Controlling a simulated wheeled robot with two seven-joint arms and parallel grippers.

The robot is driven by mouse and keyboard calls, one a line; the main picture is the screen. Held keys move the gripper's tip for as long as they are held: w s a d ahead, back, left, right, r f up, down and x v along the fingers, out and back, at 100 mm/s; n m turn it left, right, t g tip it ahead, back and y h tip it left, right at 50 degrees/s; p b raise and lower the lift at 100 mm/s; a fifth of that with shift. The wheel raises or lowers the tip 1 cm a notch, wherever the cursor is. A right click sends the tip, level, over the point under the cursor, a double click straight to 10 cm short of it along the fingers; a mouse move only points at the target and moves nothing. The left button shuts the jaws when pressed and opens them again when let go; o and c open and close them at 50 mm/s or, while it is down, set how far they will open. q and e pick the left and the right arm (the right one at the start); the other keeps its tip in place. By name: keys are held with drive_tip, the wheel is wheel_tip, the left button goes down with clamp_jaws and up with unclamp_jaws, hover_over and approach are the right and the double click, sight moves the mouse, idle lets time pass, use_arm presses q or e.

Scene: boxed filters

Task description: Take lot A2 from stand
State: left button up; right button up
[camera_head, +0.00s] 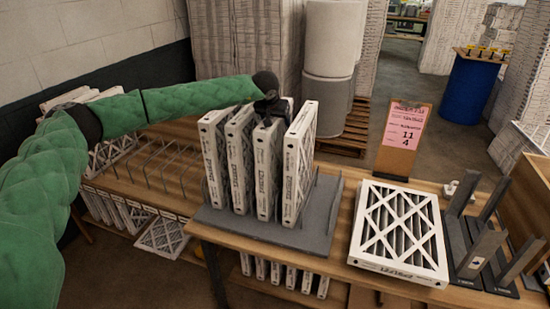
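Several white-framed boxed filters stand upright side by side in a grey stand (325,222) on the wooden table, including the leftmost one (213,160) and the rightmost one (297,170). Their edge print is too small to read, so I cannot tell which is lot A2. My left gripper (270,108), black at the end of a green-sleeved arm, is at the top of the filter second from the right (265,175). Its fingers are partly hidden, and I cannot tell whether they grip it. My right gripper is not in view.
A filter (400,230) lies flat on the table to the right, beside a dark slotted rack (485,255). A clipboard with a pink sheet (404,135) stands behind it. An empty wire rack (165,170) is at left, and more filters (285,275) are on lower shelves.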

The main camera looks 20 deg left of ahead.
use_arm(q)
drive_tip(key=shift+c, duration=0.3)
clamp_jaws()
